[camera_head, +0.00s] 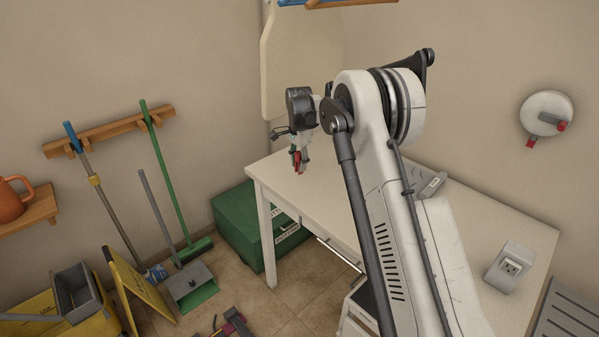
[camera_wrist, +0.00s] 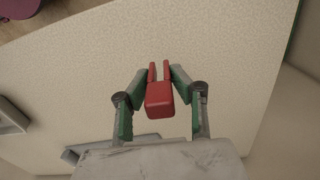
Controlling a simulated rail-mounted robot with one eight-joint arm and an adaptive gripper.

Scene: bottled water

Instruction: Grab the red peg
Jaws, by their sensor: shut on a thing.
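The red peg (camera_wrist: 159,97) is held between the two green-padded fingers of my gripper (camera_wrist: 153,92) in the wrist view. Its blocky end faces the camera and its two prongs point away, over the white tabletop (camera_wrist: 100,60). In the head view the red peg (camera_head: 297,161) shows at the tip of my gripper (camera_head: 299,157), near the far left corner of the white table (camera_head: 330,205). I cannot tell whether the peg touches the tabletop.
A white box with a socket (camera_head: 510,266) stands at the table's right. A grey item (camera_head: 432,185) lies behind my arm. A green box (camera_head: 250,225) sits on the floor left of the table. A round white wall fixture (camera_head: 546,112) with red parts is at right.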

